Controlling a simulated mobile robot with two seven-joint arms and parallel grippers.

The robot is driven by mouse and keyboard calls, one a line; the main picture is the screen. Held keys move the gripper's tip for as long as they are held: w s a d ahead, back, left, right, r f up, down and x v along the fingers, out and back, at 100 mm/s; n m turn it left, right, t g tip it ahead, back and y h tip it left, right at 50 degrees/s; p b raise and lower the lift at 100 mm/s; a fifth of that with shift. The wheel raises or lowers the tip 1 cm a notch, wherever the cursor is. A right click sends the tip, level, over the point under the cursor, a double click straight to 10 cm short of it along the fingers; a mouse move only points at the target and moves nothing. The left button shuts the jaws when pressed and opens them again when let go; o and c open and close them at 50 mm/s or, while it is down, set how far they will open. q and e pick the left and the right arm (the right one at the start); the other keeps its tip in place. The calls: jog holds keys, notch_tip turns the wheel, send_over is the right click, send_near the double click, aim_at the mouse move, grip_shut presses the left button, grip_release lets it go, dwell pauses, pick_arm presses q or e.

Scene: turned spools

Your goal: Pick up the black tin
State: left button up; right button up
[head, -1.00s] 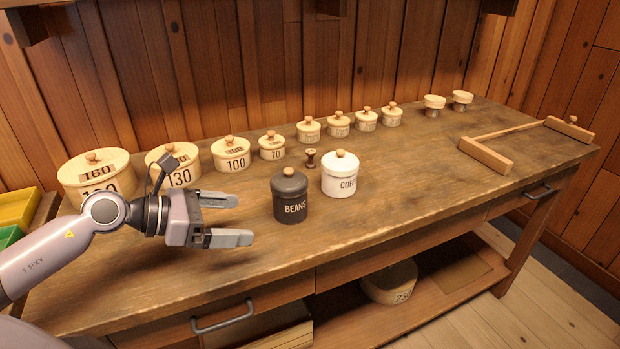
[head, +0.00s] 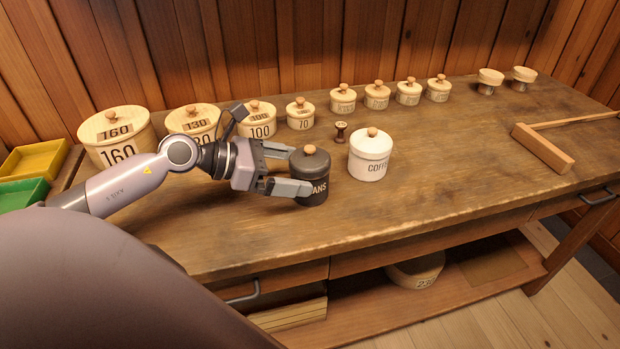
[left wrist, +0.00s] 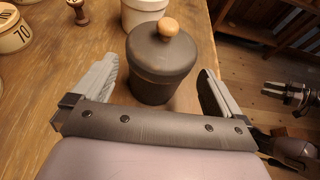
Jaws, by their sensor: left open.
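The black tin (head: 316,183), marked BEANS with a round wooden knob, stands upright on the workbench. My left gripper (head: 302,170) is open at its left side, the near finger crossing in front of the tin's lower left and hiding part of its label. In the left wrist view the tin (left wrist: 160,70) stands between the two spread fingers of this gripper (left wrist: 158,66), with a gap on each side. In that view a dark gripper (left wrist: 290,93), apparently my right one, shows small at the right edge; its jaws are unclear.
A white COFFEE tin (head: 370,158) stands close to the right of the black tin. A small dark stamp (head: 340,132) stands behind. Several numbered wooden tins line the back, such as one marked 100 (head: 258,122). The workbench front (head: 400,212) is clear.

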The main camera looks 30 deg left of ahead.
aim_at(310, 171)
pick_arm(q)
jog(key=shift+p+x, duration=0.35)
jog(key=shift+x, duration=1.85)
jog(key=c, duration=1)
